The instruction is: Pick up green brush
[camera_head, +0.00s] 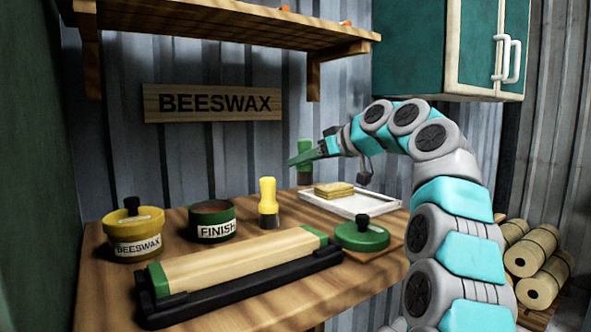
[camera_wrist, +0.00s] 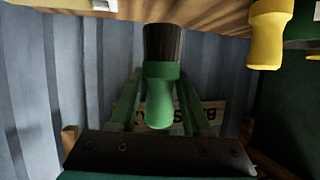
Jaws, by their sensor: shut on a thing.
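The green brush has a green handle (camera_head: 305,149) and dark bristles, and stands upright with its bristles down in the head view. My gripper (camera_head: 303,158) is shut on its handle at the back of the workbench. The green brush (camera_wrist: 160,88) also sits between my two green fingers in the wrist view, which is upside down. I cannot tell whether the bristles touch the bench or hang just above it.
On the wooden workbench (camera_head: 115,290) are a yellow brush (camera_head: 268,197), beeswax pot (camera_head: 134,232), open finish can (camera_head: 212,221), green lid (camera_head: 361,236), black-and-wood block (camera_head: 240,268) and white tray (camera_head: 335,203) with tan pieces. A shelf (camera_head: 220,30) and teal cabinet (camera_head: 425,45) overhang.

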